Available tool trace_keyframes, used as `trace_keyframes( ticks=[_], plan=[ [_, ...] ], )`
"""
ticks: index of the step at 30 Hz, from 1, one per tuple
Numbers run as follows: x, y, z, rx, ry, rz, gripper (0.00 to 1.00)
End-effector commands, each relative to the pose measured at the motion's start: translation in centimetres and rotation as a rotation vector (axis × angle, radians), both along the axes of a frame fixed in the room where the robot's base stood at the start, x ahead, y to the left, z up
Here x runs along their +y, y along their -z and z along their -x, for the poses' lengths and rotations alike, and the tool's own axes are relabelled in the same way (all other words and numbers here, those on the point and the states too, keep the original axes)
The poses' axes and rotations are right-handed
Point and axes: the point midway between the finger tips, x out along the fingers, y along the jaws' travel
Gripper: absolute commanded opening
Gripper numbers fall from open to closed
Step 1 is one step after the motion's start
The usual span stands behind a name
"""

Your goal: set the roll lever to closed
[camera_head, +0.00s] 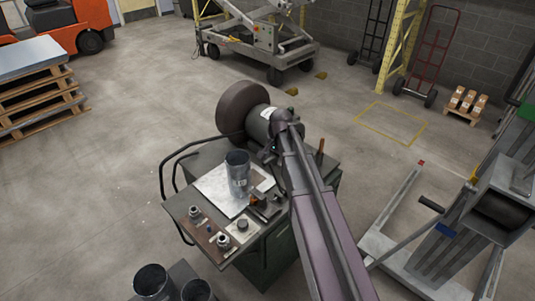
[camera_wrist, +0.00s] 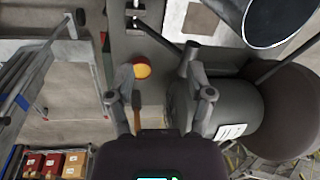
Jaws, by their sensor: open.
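A brown-handled lever (camera_head: 320,150) stands at the right edge of the grey forming machine (camera_head: 262,240). I take it to be the roll lever; no label on it is readable. In the wrist view, a brown handle (camera_wrist: 136,108) shows between my gripper's fingers, closer to the left finger. My gripper (camera_wrist: 160,70) is open, and I cannot tell whether it touches the handle. An orange round knob (camera_wrist: 142,71) lies just beyond the left fingertip. In the head view, my arm hides most of the gripper.
A shiny duct cylinder (camera_head: 238,172) stands on a light sheet on the machine top. A grey frame (camera_head: 440,235) is at right. Open floor lies left.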

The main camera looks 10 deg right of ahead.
Motion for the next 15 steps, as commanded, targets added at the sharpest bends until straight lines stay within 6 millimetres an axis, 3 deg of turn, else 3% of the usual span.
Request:
trace_keyframes(
  ticks=[1, 6, 15],
  plan=[
    [0.0, -1.6, -1.9, -0.004, 0.042, -0.01, 0.68],
    [-0.1, -3.2, -4.7, -0.012, 0.157, -0.041, 0.68],
    [-0.1, -3.6, -5.7, -0.015, 0.208, -0.054, 0.68]
  ],
)
